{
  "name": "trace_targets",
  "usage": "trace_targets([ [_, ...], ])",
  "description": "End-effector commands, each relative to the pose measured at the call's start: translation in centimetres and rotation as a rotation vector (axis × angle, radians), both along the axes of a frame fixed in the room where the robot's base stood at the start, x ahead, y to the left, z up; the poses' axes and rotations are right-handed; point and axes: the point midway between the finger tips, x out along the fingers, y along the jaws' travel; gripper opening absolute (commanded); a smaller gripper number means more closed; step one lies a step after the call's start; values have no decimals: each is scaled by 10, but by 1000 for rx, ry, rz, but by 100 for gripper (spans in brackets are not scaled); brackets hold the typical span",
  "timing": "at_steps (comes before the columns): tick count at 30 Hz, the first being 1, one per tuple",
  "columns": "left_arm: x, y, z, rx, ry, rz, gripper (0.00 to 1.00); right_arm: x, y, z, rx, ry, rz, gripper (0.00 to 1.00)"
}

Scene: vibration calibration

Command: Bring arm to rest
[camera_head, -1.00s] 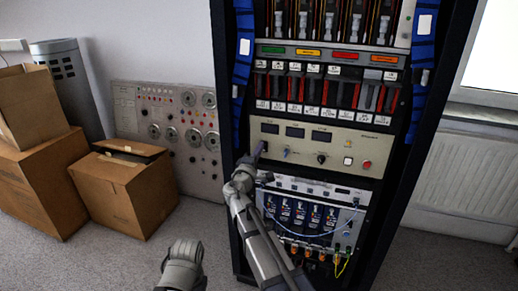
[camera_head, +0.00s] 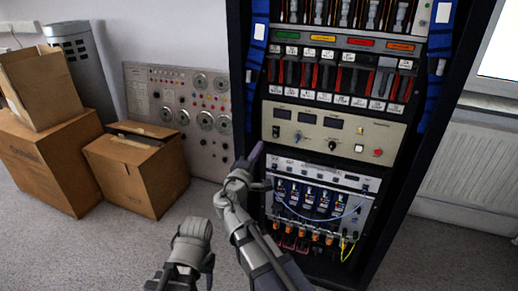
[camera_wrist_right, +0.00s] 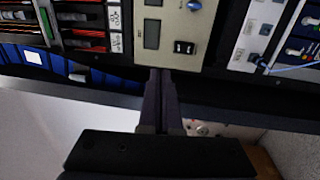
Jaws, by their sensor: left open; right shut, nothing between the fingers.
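My right gripper (camera_head: 256,152) is shut and empty, its dark fingers pointing up at the left edge of the rack. In the right wrist view the closed fingers (camera_wrist_right: 160,98) point at the beige control panel (camera_wrist_right: 168,32), with the black switch (camera_wrist_right: 184,47) just beyond the tips; I cannot see contact. In the head view the beige panel (camera_head: 340,118) has displays, a black knob (camera_head: 332,145) and a red button (camera_head: 378,152). My left gripper (camera_head: 184,270) is low in the head view, left of the right arm, open and partly hidden.
The tall dark rack (camera_head: 243,95) stands in front, with a lower module (camera_head: 350,190) with cables near my right arm. A grey dial panel (camera_head: 152,95) leans on the wall. Cardboard boxes (camera_head: 125,180) stand left. Carpet (camera_head: 110,250) is clear between.

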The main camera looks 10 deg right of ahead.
Motion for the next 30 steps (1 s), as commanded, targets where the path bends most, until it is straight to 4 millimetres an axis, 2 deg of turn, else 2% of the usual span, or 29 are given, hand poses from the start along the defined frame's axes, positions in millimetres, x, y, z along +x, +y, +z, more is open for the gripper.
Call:
trace_targets([
  [5,0,0,0,0,0,0,50,-3,-3,-4,24,7,-11,0],
  [8,0,0,0,0,0,0,50,-13,-11,-22,120,35,-55,0],
  [11,0,0,0,0,0,0,50,-35,-22,-57,292,103,-137,0],
  [15,0,0,0,0,0,0,50,-77,-21,-122,569,257,-270,0],
  [18,0,0,0,0,0,0,50,-112,-6,-165,752,398,-357,0],
  [21,0,0,0,0,0,0,50,-147,16,-199,904,542,-425,0],
  [24,0,0,0,0,0,0,50,-178,39,-220,1021,675,-471,0],
  [30,0,0,0,0,0,0,50,-231,84,-242,1192,913,-530,0],
])
